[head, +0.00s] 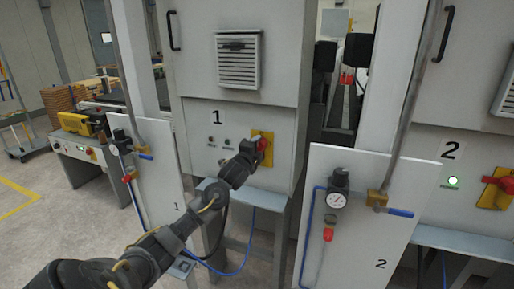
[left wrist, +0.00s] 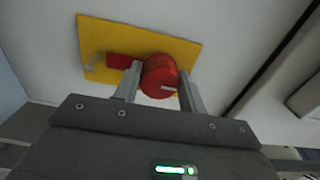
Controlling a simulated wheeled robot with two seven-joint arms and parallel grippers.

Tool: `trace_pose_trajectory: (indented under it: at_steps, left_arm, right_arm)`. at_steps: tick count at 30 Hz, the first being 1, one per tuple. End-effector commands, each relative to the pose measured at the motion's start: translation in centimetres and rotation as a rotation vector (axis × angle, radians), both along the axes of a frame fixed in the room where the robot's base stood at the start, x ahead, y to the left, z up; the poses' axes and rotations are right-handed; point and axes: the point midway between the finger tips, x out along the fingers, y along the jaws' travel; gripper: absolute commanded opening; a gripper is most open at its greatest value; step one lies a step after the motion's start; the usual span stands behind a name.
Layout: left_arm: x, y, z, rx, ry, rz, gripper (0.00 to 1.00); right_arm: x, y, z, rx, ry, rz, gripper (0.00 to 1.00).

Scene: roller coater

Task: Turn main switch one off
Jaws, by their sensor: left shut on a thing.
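Main switch one (head: 263,143) is a red rotary switch on a yellow plate (head: 269,155) on the cabinet marked 1. In the left wrist view its round red knob (left wrist: 160,77) sits on the yellow plate (left wrist: 185,46), with a red handle part pointing left in the picture. My left gripper (head: 257,149) is at the switch, and in the left wrist view its two fingers (left wrist: 158,90) are shut on the knob from both sides. The arm and gripper partly hide the switch in the head view. My right gripper is not in view.
Cabinet 2 at the right has its own red switch (head: 498,187) and a lit green lamp (head: 453,181). White panels 1 (head: 160,175) and 2 (head: 355,240) stand in front with valves, hoses and a gauge (head: 336,200). Cabinet 1 has small dark buttons (head: 226,140).

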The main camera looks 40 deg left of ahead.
Motion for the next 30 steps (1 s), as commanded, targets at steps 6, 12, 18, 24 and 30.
trace_pose_trajectory:
  at_steps: [6, 12, 18, 24, 30]
  left_arm:
    - [0.0, 0.0, -0.1, -0.003, 0.000, 0.001, 0.18]
    - [0.0, 0.0, 0.0, -0.002, 0.000, 0.001, 0.60]
    - [0.0, 0.0, 0.0, -0.001, 0.000, 0.000, 0.63]
    - [-0.6, -0.2, -0.2, 0.000, -0.001, -0.001, 0.63]
    - [-3.7, -1.3, -0.5, 0.002, 0.001, -0.002, 0.63]
  right_arm:
    - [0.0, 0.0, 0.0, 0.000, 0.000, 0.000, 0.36]
    - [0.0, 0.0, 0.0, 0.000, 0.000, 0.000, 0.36]
    - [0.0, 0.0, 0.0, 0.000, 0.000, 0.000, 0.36]
    - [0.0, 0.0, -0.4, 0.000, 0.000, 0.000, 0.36]
    - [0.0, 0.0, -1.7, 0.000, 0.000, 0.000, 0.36]
